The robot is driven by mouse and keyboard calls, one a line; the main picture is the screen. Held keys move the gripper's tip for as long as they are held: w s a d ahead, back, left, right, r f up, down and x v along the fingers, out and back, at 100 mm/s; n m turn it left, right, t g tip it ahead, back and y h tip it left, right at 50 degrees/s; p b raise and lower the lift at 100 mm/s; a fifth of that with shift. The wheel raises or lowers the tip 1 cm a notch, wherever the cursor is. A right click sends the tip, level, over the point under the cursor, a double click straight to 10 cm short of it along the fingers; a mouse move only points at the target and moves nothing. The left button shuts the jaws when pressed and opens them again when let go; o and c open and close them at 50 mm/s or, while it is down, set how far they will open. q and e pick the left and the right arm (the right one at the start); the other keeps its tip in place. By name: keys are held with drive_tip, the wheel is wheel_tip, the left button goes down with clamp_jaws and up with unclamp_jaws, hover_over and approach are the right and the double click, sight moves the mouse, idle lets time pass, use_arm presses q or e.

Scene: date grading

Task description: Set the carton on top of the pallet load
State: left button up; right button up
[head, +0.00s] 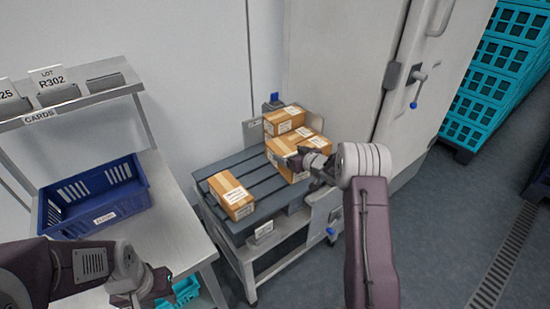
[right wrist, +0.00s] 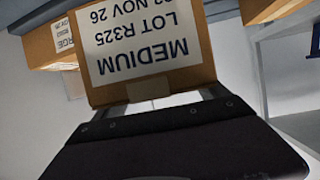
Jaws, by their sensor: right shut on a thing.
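The pallet (head: 207,185) is dark grey and slatted, and stands on a metal trolley. One brown carton (head: 231,194) lies alone near its left front corner. Another carton (head: 284,120) stands at the back. My right gripper (head: 296,161) is at a carton (head: 283,146) in front of that one and is shut on it. In the right wrist view this held carton (right wrist: 147,45) shows a white label reading MEDIUM, LOT R325, upside down. Whether it touches what lies under it is hidden. My left gripper (head: 158,290) is low at the left, its fingers unclear.
A blue crate (head: 95,198) sits on a steel bench at left, below a shelf with a LOT R302 card (head: 52,82). A white cabinet with a handle (head: 415,78) stands behind the pallet. Teal crates (head: 497,75) are stacked at right.

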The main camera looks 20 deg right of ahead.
drive_tip(key=shift+s+d+r+p, duration=0.15)
drive_tip(key=shift+s+d+r, duration=0.1)
drive_tip(key=shift+d+r, duration=0.45)
drive_tip(key=shift+s+d+r+p, duration=0.2)
drive_tip(key=shift+d+r, duration=0.2)
drive_tip(key=shift+d, duration=0.45)
